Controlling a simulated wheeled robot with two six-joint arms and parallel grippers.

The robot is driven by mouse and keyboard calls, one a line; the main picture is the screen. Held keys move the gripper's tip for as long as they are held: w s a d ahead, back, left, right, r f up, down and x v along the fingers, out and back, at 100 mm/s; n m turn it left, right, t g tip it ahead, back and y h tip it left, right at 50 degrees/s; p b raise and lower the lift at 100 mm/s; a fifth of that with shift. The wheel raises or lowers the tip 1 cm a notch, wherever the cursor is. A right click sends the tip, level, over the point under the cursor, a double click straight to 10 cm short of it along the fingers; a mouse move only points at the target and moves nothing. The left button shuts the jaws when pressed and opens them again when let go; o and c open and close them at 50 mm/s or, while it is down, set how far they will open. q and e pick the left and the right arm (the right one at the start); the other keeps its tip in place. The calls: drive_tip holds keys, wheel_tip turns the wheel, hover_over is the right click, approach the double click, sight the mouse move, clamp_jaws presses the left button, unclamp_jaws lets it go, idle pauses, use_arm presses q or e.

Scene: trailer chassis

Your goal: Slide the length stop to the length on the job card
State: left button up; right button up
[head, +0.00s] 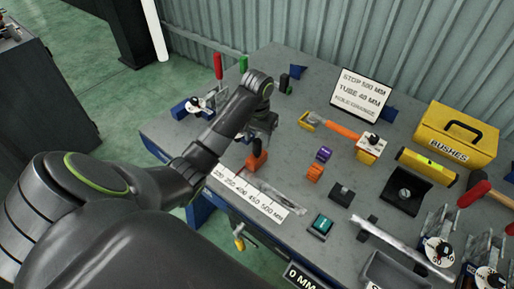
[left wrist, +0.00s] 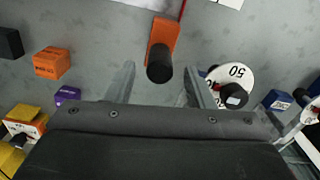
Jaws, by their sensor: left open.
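The job card (head: 361,93) stands tilted at the back of the bench and reads "STOP 500 MM", "TUBE 40 MM", with a third line too small to read surely. The length stop (head: 257,158) is an orange block with a black knob, behind the white length scale (head: 247,197). The scale's right end is marked 500 MM; the stop stands left of that end. My left gripper (head: 262,122) is over the stop. In the left wrist view the left gripper (left wrist: 158,82) is open, with the stop's knob (left wrist: 160,64) near the gap between its fingers. My right gripper is out of view.
Orange (head: 315,172) and purple (head: 323,154) blocks lie right of the stop. A dial clamp (left wrist: 232,82) is close to one finger in the wrist view.

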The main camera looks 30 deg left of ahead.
sight(252, 157)
use_arm(q)
wheel_tip(252, 157, down, 2)
drive_tip(key=shift+f, duration=0.25)
clamp_jaws()
